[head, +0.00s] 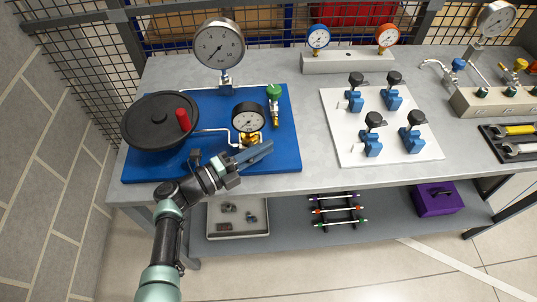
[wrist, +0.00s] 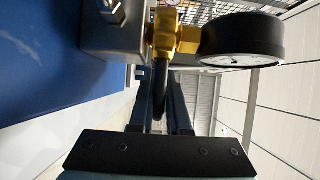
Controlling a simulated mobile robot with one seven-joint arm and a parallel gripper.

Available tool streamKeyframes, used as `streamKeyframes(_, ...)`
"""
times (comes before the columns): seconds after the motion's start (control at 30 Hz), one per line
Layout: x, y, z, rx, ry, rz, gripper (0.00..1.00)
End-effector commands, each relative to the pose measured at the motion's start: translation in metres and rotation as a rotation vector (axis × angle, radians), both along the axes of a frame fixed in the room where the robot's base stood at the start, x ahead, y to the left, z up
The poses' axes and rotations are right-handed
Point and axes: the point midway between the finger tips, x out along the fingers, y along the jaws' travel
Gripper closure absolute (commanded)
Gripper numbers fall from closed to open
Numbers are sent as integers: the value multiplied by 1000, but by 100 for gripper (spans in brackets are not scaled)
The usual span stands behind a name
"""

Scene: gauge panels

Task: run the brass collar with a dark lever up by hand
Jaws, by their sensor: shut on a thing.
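The brass collar (head: 249,141) sits under a small black-rimmed gauge (head: 248,118) on the blue board. In the wrist view the collar (wrist: 174,35) is gold, beside the black gauge body (wrist: 241,41). Its dark lever (wrist: 160,88) reaches down from it between my two fingers. My gripper (head: 258,151) is at the collar's front right in the head view, shut on the lever. The fingers hide most of the lever in the head view, and its exact tilt is hard to tell.
A black handwheel (head: 150,118) with a red knob (head: 183,119) stands left of the collar. A green-handled valve (head: 274,93) is close behind right. A large gauge (head: 218,44) rises at the back. A white plate (head: 340,150) with blue valves lies right. Bare grey bench separates the boards.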

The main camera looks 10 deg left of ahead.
Motion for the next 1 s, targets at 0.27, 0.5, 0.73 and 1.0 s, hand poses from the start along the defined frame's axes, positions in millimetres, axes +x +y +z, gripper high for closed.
streamKeyframes(0.27,-5,6,-9,4,-1,-166,100)
streamKeyframes(0.5,-9,10,-8,4,-1,-278,100)
streamKeyframes(0.73,-11,13,-5,2,1,-349,100)
streamKeyframes(1.0,-12,14,-1,1,1,-386,100)
